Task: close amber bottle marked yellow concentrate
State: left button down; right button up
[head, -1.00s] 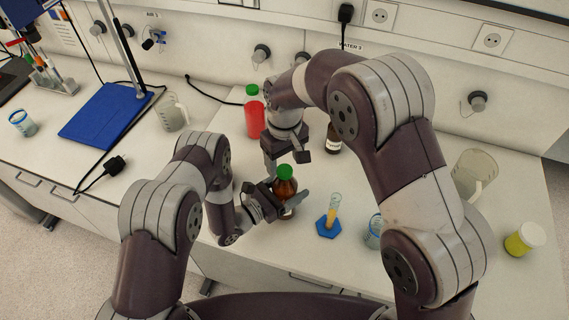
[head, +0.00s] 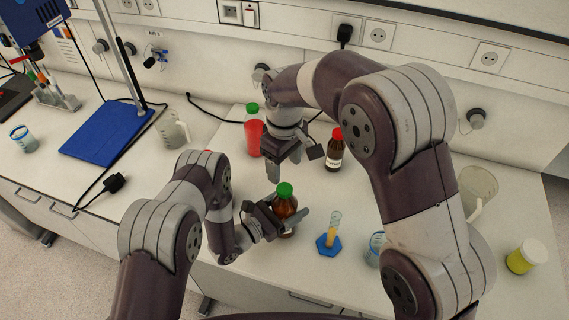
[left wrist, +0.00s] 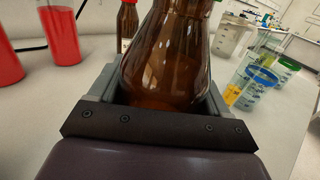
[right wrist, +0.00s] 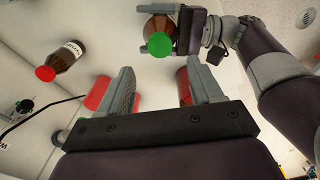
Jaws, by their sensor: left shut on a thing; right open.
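An amber bottle (head: 288,222) with a green cap (head: 285,189) is held upright by my left gripper (head: 282,220), which is shut around its body. The cap sits on top of the bottle. In the left wrist view the amber glass (left wrist: 168,60) fills the space between the fingers, and its top is cut off. No label on it can be read. My right gripper (head: 297,160) is open and empty, above and behind the bottle. In the right wrist view the green cap (right wrist: 159,45) lies beyond the open fingers (right wrist: 155,90), clear of them.
A red-capped amber bottle (head: 334,152) with a white label and a red bottle (head: 254,138) stand behind.

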aim_at(285, 188)
jog(key=shift+f, duration=4)
jog(key=c, duration=1.2)
jog(key=shift+o, duration=0.2)
jog(key=o, duration=1.3)
jog(key=shift+c, duration=0.2)
jog(key=shift+r, duration=0.15)
